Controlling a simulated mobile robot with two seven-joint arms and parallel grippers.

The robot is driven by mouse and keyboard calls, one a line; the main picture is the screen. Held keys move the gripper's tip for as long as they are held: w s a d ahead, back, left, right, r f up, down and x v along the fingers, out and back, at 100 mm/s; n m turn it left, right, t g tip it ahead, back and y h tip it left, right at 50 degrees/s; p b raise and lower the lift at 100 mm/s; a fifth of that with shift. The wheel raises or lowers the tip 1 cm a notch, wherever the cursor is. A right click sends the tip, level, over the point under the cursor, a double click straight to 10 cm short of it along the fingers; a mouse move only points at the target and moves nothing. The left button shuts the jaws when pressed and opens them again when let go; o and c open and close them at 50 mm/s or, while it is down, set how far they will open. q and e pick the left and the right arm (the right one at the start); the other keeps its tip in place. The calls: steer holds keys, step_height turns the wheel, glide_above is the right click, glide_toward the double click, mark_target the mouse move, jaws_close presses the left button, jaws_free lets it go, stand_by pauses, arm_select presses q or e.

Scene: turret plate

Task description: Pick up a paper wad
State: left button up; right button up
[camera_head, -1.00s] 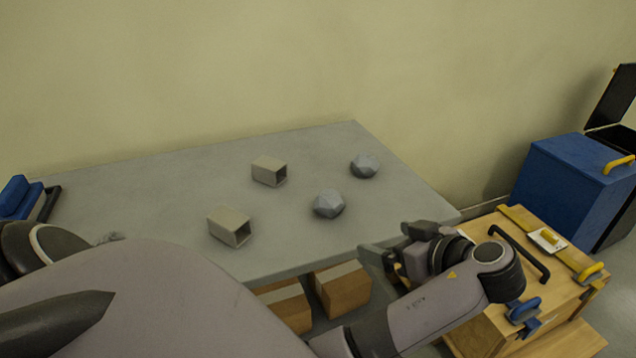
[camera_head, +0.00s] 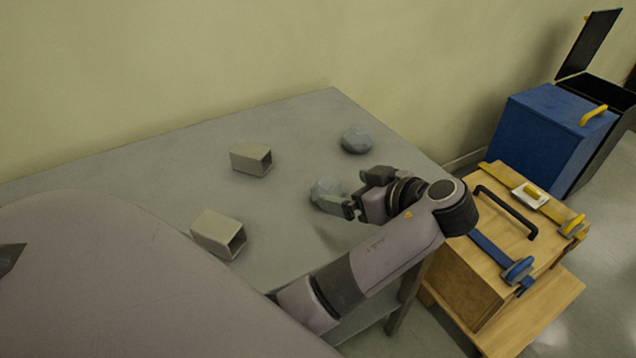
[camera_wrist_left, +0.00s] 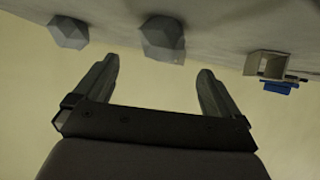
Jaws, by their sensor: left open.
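Two grey faceted paper wads lie on the grey table. The nearer wad (camera_head: 324,187) is partly hidden by my left gripper (camera_head: 352,192), and the farther wad (camera_head: 356,140) is fully visible near the right end. In the left wrist view, one wad (camera_wrist_left: 162,38) appears ahead of the gap between the fingers of my left gripper (camera_wrist_left: 155,80). The other wad (camera_wrist_left: 68,32) is at the upper left there. The left gripper is open, with nothing between its fingers. I cannot tell whether it touches the nearer wad. My right gripper is not visible.
Two open-ended beige box tubes (camera_head: 252,159) (camera_head: 218,234) stand left of the wads. Right of the table are a wooden chest (camera_head: 462,285) with a black handle and a blue bin (camera_head: 548,135). The table's back left is bare.

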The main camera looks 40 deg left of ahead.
mark_target(336, 187)
arm_select(q)
steer(key=shift+x, duration=3.7)
steer(key=c, duration=1.1)
